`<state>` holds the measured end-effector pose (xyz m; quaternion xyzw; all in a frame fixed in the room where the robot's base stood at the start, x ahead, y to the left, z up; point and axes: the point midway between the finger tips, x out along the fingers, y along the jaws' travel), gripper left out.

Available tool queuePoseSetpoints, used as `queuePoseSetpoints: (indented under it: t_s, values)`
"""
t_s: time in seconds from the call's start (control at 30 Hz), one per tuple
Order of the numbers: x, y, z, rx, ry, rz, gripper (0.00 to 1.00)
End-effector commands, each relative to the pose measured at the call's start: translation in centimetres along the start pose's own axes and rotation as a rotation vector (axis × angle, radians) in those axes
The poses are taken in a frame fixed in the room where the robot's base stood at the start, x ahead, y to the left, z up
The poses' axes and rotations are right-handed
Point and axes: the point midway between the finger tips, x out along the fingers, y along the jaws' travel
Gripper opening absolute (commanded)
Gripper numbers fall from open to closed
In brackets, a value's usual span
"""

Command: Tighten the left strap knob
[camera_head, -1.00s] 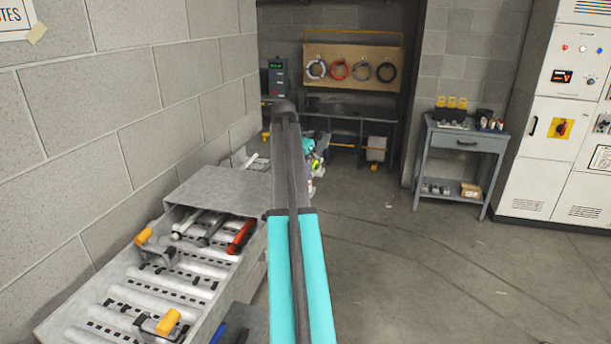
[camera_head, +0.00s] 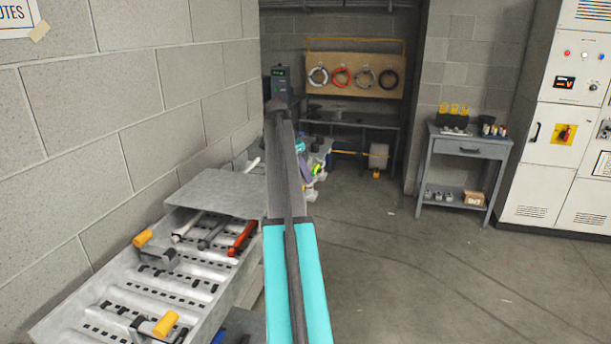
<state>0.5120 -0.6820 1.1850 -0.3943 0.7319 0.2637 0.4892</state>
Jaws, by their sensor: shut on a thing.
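My arm, a teal link with a dark grey link beyond it, runs up the middle of the picture. My gripper is not in view; what lies beyond the arm's far end is hidden. No strap knob can be made out for certain. A grey tray bench (camera_head: 75,316) stands at left along the wall. I cannot tell whether these are the strap knobs.
A red-handled tool (camera_head: 241,238) lies on the bench. Small coloured items (camera_head: 309,168) sit behind my arm, partly hidden. A grey side table (camera_head: 468,149) and white cabinet (camera_head: 553,178) stand at right. The floor (camera_head: 400,280) between is clear.

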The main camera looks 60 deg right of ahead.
Motion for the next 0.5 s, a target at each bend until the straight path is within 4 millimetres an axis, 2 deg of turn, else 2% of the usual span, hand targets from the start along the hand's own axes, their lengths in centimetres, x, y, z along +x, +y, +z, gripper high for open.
queuePoseSetpoints:
  t_s: [0.17,0.2,0.3,0.5]
  values:
    - [-0.09,-0.06,-0.01,0.002,0.001,-0.002,0.0]
    - [-0.09,-0.07,-0.01,0.002,0.001,-0.002,0.15]
    - [-0.07,-0.06,0.0,0.001,0.0,-0.002,0.29]
    - [-0.04,-0.03,0.01,0.0,0.0,-0.001,0.29]
